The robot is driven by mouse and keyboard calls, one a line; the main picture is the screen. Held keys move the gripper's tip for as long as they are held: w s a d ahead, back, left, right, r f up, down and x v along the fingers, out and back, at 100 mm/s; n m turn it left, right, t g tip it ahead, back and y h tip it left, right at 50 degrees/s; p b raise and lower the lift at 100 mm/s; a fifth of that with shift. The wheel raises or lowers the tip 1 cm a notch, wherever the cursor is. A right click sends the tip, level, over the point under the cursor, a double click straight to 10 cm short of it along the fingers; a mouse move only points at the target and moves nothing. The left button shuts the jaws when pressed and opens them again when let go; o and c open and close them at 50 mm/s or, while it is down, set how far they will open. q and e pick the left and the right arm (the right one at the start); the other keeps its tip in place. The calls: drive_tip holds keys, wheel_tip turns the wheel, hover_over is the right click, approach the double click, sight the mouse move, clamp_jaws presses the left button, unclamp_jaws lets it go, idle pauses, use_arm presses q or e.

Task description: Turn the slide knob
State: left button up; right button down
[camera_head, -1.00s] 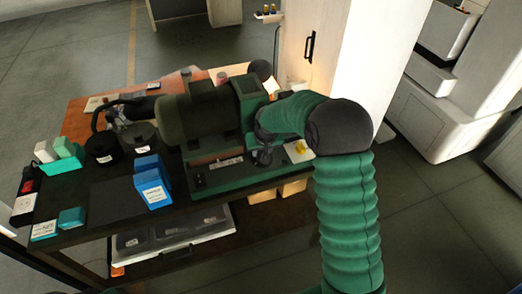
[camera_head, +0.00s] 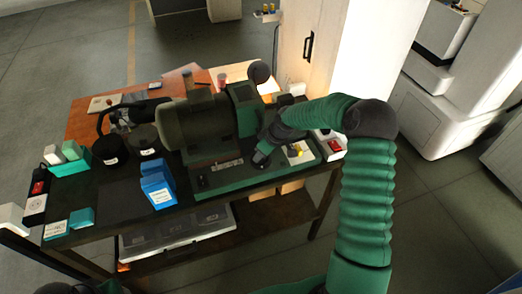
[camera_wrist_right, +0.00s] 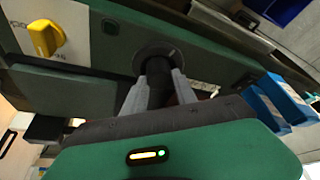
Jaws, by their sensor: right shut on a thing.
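The slide knob (camera_wrist_right: 158,62) is a dark round piece with a flange on the green front of the machine in the right wrist view. My right gripper (camera_wrist_right: 160,85) has its two grey fingers on either side of the knob's dark stem and is shut on it. In the head view, my right gripper (camera_head: 262,156) is at the right front of the green machine base (camera_head: 232,180), where the hand hides the knob. How far the knob is turned cannot be told. My left gripper is not in view.
A yellow knob (camera_wrist_right: 45,38) on a pale plate is near my right gripper. Blue boxes (camera_head: 157,188), dark round containers (camera_head: 110,150) and green-and-white boxes (camera_head: 68,160) stand left of the machine. A white cabinet (camera_head: 318,45) rises behind.

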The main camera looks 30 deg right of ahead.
drive_tip(key=shift+d+n+y, duration=0.15)
drive_tip(key=shift+n+y, duration=0.15)
drive_tip(key=shift+n, duration=0.8)
drive_tip(key=c, duration=1.3)
unclamp_jaws()
drive_tip(key=o, duration=0.3)
drive_tip(key=shift+d, duration=0.1)
